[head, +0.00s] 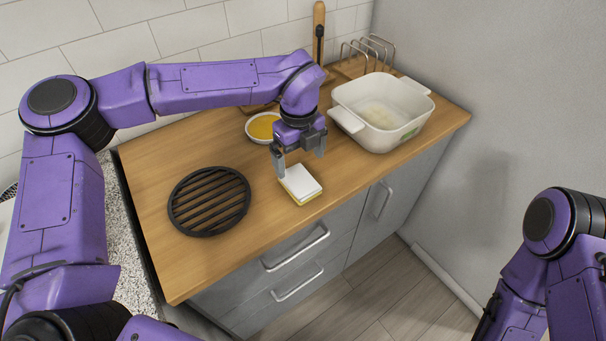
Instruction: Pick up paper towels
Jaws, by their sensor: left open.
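A small flat block with a white top and a yellow lower edge (300,184) lies on the wooden counter near its front edge. It appears to be the paper towels; no other thing in view looks like them. My left gripper (300,164) is open, pointing down just above and behind the block. Its fingers are spread, with nothing seen between them. Whether a fingertip touches the block I cannot tell. My right arm shows at the lower right, but its gripper is out of the frame.
A black round grate (209,201) lies left of the block on the counter (160,262). A white bowl with yellow contents (263,127) sits behind the gripper. A white rectangular dish (387,139) stands to the right, with a wire rack (366,52) behind it.

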